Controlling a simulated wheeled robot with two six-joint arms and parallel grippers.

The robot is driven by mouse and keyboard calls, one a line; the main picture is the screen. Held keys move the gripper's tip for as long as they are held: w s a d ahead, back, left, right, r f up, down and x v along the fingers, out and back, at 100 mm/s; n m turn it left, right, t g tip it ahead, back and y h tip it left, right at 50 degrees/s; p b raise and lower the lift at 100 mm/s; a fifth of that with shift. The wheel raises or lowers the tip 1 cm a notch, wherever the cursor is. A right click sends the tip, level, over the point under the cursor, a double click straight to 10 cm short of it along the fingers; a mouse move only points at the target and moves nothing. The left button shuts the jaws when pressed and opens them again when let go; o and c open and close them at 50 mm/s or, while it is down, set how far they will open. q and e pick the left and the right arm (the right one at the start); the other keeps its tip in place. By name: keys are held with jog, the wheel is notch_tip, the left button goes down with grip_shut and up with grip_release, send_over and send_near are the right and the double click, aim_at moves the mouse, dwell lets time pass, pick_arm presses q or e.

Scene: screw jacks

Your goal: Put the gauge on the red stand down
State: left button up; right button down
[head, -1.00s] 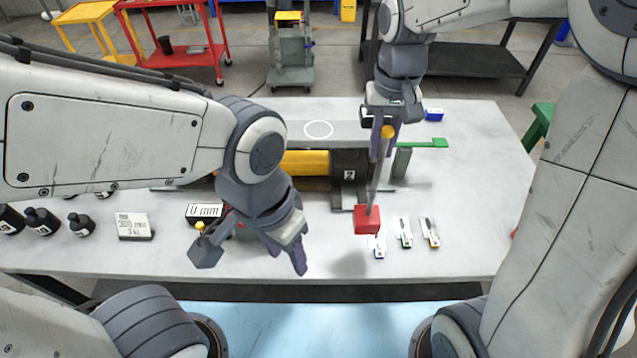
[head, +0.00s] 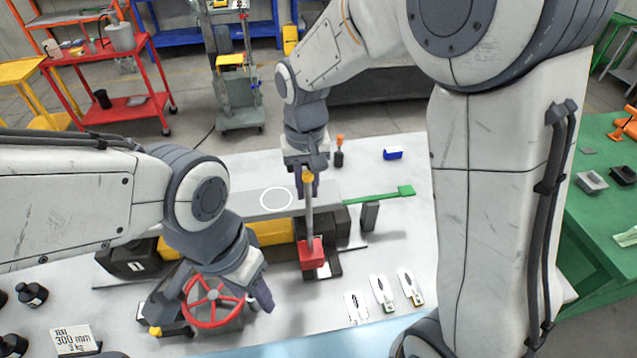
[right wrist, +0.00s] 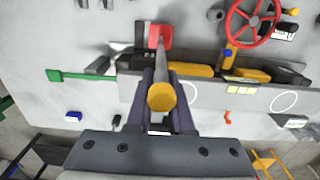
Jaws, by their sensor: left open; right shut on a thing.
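The gauge is a slim grey post (head: 309,212) with a yellow top (head: 308,177) on a red base (head: 311,252). My right gripper (head: 308,184) is shut on the post near its top. The post is close to upright in the head view, its red base in front of the grey beam, by a dark block (head: 330,267). I cannot tell whether the base touches anything below. The right wrist view also shows the yellow top (right wrist: 161,97) between the fingers and the red base (right wrist: 160,36) beyond. My left gripper (head: 212,305) is open, around or above a red handwheel (head: 212,318).
A grey beam (head: 245,205) with a white ring crosses the table. A green bar (head: 375,197) lies to its right, with a blue box (head: 393,153) behind. Several white tags (head: 382,291) lie in front. A 300 mm block (head: 74,339) and black bottles are at left.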

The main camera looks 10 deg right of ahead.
jog(key=a+f+p, duration=0.3)
jog(key=a+f, duration=0.3)
jog(key=f, duration=0.1)
jog(key=shift+w+a+f, duration=0.25)
jog(key=shift+a+f, duration=0.1)
jog(key=c, duration=1.2)
grip_release()
jog(key=shift+s+f, duration=0.1)
jog(key=shift+f, duration=0.15)
jog(key=o, duration=0.4)
